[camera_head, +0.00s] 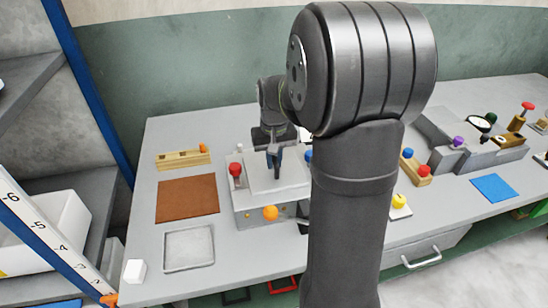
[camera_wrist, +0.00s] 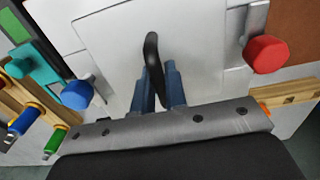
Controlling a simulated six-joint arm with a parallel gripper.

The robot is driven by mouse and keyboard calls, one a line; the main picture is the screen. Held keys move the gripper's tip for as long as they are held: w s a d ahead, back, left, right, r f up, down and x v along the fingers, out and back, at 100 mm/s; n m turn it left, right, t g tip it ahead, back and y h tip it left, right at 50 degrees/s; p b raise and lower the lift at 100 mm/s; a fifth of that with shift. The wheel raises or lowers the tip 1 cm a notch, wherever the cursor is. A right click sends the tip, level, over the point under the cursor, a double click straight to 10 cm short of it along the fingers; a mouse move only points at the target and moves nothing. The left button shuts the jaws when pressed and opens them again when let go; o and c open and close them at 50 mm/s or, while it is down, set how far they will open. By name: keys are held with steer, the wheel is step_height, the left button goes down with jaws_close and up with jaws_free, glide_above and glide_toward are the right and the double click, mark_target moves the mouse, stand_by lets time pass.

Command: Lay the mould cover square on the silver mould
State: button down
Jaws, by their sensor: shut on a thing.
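The silver mould (camera_head: 245,205) is a pale grey block on the bench, with a red knob (camera_head: 236,170) at its left, a blue knob (camera_head: 308,156) at its right and an orange knob (camera_head: 270,213) in front. The mould cover (camera_head: 280,181) is a flat light plate over the mould's top; it also shows in the wrist view (camera_wrist: 195,45). My gripper (camera_head: 274,158) is shut on the cover's dark upright handle (camera_wrist: 151,62), its blue fingers (camera_wrist: 160,88) on either side. I cannot tell whether the plate touches the mould all round.
Left of the mould lie a brown mat (camera_head: 187,199), a wooden block with an orange end (camera_head: 180,160), a shallow silver tray (camera_head: 165,250) and a white cube (camera_head: 134,271). My arm hides the bench to the right. Beyond it are more knobbed fixtures and a blue mat (camera_head: 494,188).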

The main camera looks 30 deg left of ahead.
mark_target(274, 158)
steer(key=shift+f, duration=0.1)
steer(key=c, duration=1.4)
jaws_free()
steer(key=shift+o, duration=0.2)
step_height(274, 158, up, 18)
steer(key=shift+f, duration=0.25)
step_height(274, 158, down, 18)
steer(key=shift+r, duration=0.35)
